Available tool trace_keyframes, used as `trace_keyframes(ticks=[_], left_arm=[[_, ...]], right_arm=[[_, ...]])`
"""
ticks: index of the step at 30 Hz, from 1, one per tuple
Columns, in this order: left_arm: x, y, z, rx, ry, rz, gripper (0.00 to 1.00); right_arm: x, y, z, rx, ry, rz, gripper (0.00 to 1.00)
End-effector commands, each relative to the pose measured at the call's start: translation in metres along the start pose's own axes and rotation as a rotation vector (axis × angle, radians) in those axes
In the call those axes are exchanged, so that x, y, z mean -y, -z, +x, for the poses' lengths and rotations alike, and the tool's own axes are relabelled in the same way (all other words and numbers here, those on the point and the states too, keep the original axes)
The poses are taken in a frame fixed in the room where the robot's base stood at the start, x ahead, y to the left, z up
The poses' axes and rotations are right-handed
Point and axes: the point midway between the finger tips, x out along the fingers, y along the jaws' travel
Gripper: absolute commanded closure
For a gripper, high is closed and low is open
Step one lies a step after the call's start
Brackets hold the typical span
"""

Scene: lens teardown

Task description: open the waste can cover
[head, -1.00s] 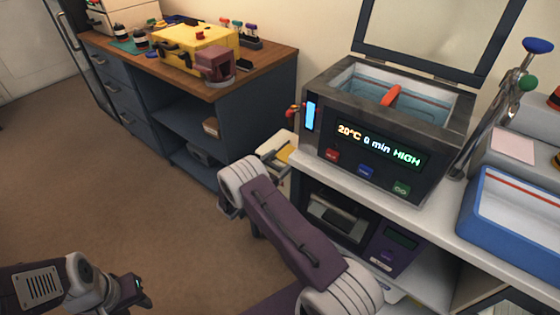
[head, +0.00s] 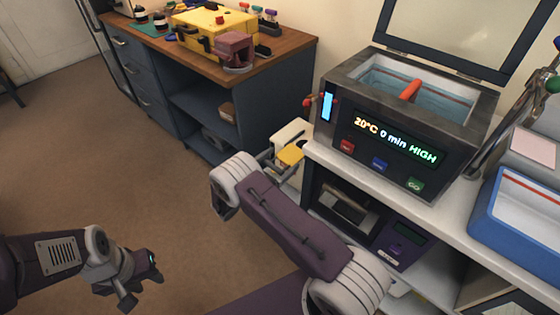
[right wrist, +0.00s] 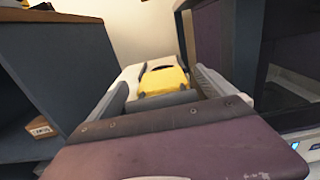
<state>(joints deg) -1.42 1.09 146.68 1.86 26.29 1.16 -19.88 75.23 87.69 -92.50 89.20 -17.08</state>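The waste can shows as a white top (head: 292,132) with a yellow part (head: 291,154), in the gap between the wooden-topped desk and the white bench. I cannot tell whether the yellow part is the cover. My right gripper (right wrist: 165,76) is open, its fingers on either side of the yellow part; contact cannot be told. My left gripper (head: 143,282) hangs over the floor at lower left; its finger gap is unclear.
The desk (head: 262,65) with open shelves stands left of the can. The bench (head: 335,170) to its right carries a heated bath (head: 400,120) with a display and a blue tray (head: 490,225). A dark device (head: 345,210) sits on the shelf below. The floor at left is clear.

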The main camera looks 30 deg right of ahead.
Motion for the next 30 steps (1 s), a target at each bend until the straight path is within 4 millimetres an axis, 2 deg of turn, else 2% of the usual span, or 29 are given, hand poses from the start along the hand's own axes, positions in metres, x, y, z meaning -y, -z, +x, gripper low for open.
trace_keyframes(ticks=[5, 8, 15, 18, 22, 30], left_arm=[[0.000, 0.000, -0.001, 0.000, 0.000, 0.000, 0.64], [0.000, 0.001, -0.005, 0.000, 0.000, 0.000, 0.64], [0.000, 0.001, -0.012, 0.000, 0.000, 0.000, 0.64], [0.000, 0.001, -0.012, 0.000, 0.000, 0.000, 0.64], [0.000, 0.001, -0.012, 0.000, 0.000, 0.000, 0.64], [0.000, 0.001, -0.012, 0.000, 0.000, 0.000, 0.64]], right_arm=[[-0.001, -0.001, -0.003, 0.000, -0.002, 0.000, 0.05], [-0.001, -0.002, -0.019, 0.000, -0.005, -0.001, 0.05], [-0.001, -0.001, -0.072, 0.001, -0.005, 0.000, 0.05], [-0.001, -0.001, -0.085, 0.000, -0.003, 0.001, 0.05], [0.000, 0.000, -0.091, 0.000, 0.000, 0.000, 0.05], [0.000, 0.000, -0.091, 0.000, 0.000, 0.000, 0.05]])
